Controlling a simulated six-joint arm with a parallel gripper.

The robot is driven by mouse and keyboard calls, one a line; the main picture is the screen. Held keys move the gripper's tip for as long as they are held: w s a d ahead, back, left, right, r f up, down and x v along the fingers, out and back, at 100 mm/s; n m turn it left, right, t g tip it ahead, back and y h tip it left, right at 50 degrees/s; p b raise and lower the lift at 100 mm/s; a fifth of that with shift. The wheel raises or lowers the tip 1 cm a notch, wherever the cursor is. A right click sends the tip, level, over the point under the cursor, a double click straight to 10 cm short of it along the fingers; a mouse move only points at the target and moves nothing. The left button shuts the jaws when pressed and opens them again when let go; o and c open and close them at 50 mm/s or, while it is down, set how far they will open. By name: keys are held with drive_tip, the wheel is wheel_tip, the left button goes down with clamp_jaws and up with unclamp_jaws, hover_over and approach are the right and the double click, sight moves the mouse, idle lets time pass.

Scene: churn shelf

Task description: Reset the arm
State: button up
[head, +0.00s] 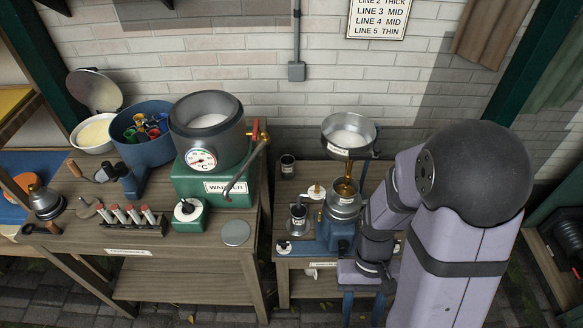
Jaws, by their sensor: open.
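My arm comes in from the right, its dark rounded joint and pale lilac links covering the right part of the head view. My gripper (362,310) points down in front of the small right-hand table. Its two blue fingers are apart, with nothing visible between them. It hangs low, in front of a blue machine (340,236) with a brass-coloured bowl (345,188). My forearm hides the right side of that machine and part of the table (294,263).
A warmer (226,172) with a steel pot (209,122) stands on the left table (170,262). A blue tub (143,150), white bowl (94,134) and rack of red-tipped tools (127,216) sit left of it. A raised pan (349,134) stands above the machine. Brick wall lies behind.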

drive_tip(key=w+r+t, duration=0.4)
drive_tip(key=w+r, duration=0.2)
drive_tip(key=r, duration=0.1)
drive_tip(key=shift+w+a+r+t, duration=0.3)
drive_tip(key=shift+w, duration=0.1)
